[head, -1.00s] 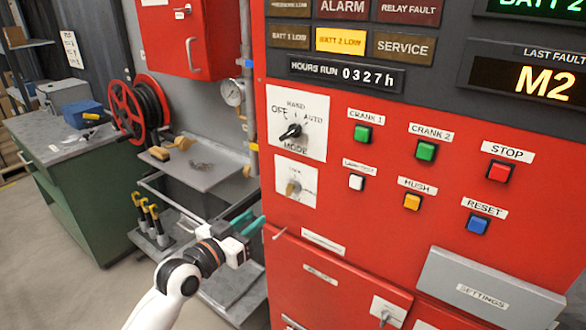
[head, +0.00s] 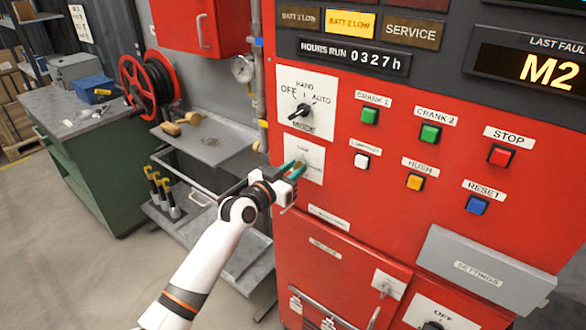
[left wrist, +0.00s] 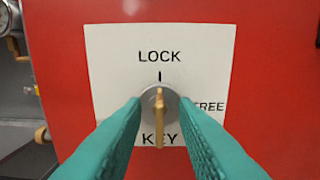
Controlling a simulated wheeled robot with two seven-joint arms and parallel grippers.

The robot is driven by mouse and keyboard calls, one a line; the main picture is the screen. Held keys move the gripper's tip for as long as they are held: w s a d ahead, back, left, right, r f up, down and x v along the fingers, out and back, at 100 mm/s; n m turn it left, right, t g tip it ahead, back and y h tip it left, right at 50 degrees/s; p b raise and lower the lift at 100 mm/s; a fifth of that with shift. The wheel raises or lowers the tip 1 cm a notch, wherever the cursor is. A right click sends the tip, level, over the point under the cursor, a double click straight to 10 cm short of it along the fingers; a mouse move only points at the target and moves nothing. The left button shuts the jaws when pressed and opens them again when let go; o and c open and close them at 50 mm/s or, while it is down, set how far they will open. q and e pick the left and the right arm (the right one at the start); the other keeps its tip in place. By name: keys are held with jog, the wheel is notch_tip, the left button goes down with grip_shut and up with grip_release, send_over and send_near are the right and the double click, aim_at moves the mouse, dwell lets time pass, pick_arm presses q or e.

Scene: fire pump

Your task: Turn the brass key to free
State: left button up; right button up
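The brass key (left wrist: 159,117) stands upright in a round grey lock on a white plate (left wrist: 110,60) marked LOCK, FREE and KEY. Its bow is vertical, in line with the mark under LOCK; FREE is to the right. My left gripper (left wrist: 160,115) is open, its two teal fingers on either side of the key, with gaps visible between them and it. In the head view my left gripper (head: 298,170) is at the key plate (head: 312,150) and hides the key. My right gripper is not in view.
The MODE knob (head: 301,111) is just above the key plate on the red panel (head: 330,190). Several push buttons are to the right, the white one (head: 361,160) nearest. A grey SETTINGS box (head: 470,270) juts out lower right. A grey shelf (head: 205,140) is left.

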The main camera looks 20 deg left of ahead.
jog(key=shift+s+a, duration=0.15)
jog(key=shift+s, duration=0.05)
pick_arm(q)
jog(key=c, duration=0.5)
grip_shut()
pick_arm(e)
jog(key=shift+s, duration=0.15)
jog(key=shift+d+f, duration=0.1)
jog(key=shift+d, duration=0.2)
